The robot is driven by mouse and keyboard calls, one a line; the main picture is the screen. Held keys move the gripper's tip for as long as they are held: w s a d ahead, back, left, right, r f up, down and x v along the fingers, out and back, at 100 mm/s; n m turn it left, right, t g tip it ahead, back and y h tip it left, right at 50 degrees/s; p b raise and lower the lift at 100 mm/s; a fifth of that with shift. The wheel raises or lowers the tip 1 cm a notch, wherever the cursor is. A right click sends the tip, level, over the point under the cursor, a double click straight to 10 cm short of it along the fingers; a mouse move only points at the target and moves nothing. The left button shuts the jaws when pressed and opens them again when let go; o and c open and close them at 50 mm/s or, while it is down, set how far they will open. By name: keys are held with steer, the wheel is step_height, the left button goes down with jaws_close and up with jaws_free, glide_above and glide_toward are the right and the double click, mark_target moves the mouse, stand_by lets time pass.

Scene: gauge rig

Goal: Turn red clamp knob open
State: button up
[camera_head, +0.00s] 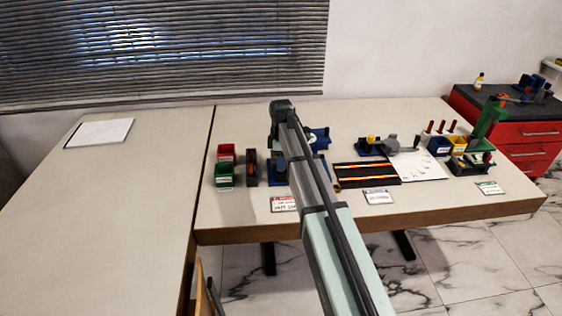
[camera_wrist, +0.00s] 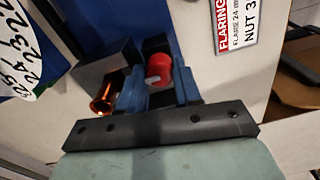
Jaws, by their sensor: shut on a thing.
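The red clamp knob (camera_wrist: 158,69) shows in the wrist view, between the two blue fingers of my gripper (camera_wrist: 159,82). The fingers are shut on it. A dark grey block (camera_wrist: 108,62) of the rig stands just left of the knob, and a copper flared tube end (camera_wrist: 104,98) sticks out below that block. A blue part of the rig (camera_wrist: 90,25) lies behind. In the head view my arm hides the knob and most of the rig; blue rig parts (camera_head: 320,138) show beside the arm. How far the knob is turned cannot be told.
A white dial with numbers (camera_wrist: 20,58) and a flaring label (camera_wrist: 237,22) flank the rig. Red (camera_head: 226,152) and green (camera_head: 223,176) bins stand left of my arm. A black tray (camera_head: 366,175) and a white sheet (camera_head: 420,166) lie right. The left table is mostly clear.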

stand_by(0.4)
steer(key=o, duration=0.8)
steer(key=shift+c, duration=0.2)
